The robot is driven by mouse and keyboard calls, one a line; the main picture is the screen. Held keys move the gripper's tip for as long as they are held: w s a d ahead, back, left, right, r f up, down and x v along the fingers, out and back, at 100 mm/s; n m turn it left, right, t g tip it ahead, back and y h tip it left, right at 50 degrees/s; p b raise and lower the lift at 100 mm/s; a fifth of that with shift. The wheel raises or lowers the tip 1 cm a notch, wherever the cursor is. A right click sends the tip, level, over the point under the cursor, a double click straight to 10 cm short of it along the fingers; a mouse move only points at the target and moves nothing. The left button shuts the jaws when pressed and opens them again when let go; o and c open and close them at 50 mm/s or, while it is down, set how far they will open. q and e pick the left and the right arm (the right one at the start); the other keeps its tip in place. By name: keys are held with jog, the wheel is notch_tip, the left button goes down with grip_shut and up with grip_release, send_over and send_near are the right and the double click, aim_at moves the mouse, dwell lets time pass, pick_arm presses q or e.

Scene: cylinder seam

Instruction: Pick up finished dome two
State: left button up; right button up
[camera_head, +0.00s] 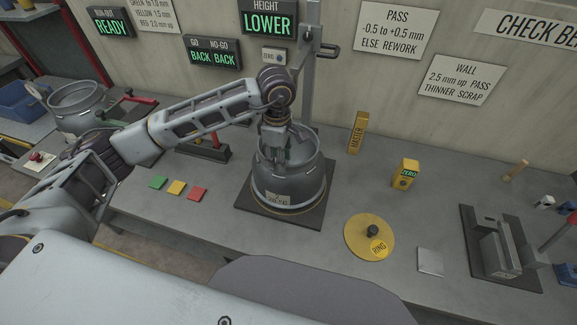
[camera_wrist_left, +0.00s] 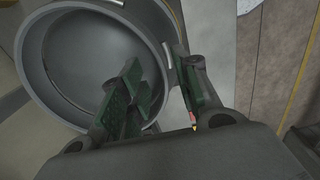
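A grey open-topped metal vessel (camera_head: 290,182) stands upright on a dark square base plate (camera_head: 246,212) under the height gauge post. Its small front label is too small to read. My left gripper (camera_head: 276,158) is at its open mouth. In the left wrist view the vessel (camera_wrist_left: 75,62) shows its rim and hollow inside. There my left gripper (camera_wrist_left: 160,95) is open, with one finger inside the mouth and the other outside the wall. A similar grey vessel (camera_head: 80,108) stands on the left bench. I cannot tell which is dome two. My right gripper is out of view.
A clamp fixture (camera_head: 497,252) is far right. The gauge post (camera_head: 308,75) rises close behind my gripper.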

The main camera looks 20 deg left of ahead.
pick_arm(q)
jog(key=shift+f, duration=1.15)
grip_shut()
jog(key=shift+r, duration=0.15)
